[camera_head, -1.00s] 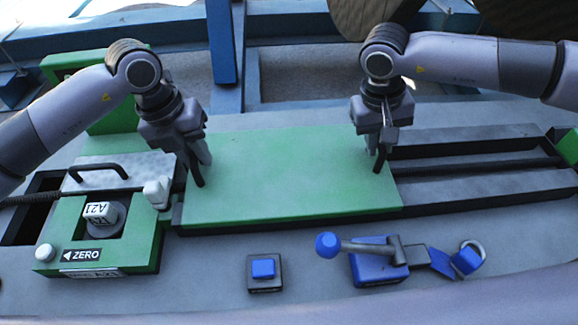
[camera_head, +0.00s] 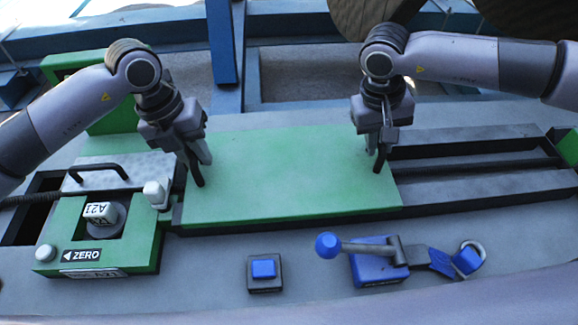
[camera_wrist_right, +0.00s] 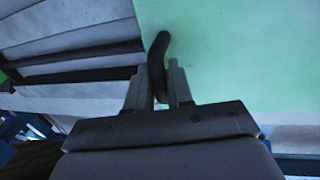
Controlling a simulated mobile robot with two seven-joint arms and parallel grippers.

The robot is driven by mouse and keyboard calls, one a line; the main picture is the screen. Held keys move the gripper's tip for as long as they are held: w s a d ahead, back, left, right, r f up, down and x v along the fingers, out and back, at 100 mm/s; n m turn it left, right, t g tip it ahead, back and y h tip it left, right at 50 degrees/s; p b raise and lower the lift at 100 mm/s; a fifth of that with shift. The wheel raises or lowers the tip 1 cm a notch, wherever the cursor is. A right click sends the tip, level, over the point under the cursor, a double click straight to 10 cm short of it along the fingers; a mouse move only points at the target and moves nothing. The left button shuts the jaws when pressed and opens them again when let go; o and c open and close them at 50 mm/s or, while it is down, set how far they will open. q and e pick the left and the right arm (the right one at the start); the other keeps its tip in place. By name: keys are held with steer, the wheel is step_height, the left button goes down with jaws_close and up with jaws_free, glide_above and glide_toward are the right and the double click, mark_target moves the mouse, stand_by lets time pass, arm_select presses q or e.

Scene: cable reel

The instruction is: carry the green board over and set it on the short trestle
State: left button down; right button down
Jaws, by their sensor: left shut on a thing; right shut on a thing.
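The green board (camera_head: 290,175) lies flat over a dark-edged frame in the middle of the head view. It also fills the upper right of the right wrist view (camera_wrist_right: 240,60). My left gripper (camera_head: 199,172) is shut at the board's left end, on what looks like a dark handle. My right gripper (camera_head: 381,158) is shut at the right end. In the right wrist view its fingers (camera_wrist_right: 160,85) close around a black handle (camera_wrist_right: 158,62) at the board's edge. I cannot pick out the short trestle.
A green ZERO-marked counter unit (camera_head: 105,225) stands left of the board. A blue button (camera_head: 263,268) and a blue-knobbed lever (camera_head: 375,262) sit in front. Dark rails (camera_head: 480,165) run to the right. A blue post (camera_head: 222,45) and a brown reel (camera_head: 365,15) are behind.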

arm_select(q)
steer(key=shift+r, duration=0.25)
arm_select(e)
steer(key=shift+r, duration=0.25)
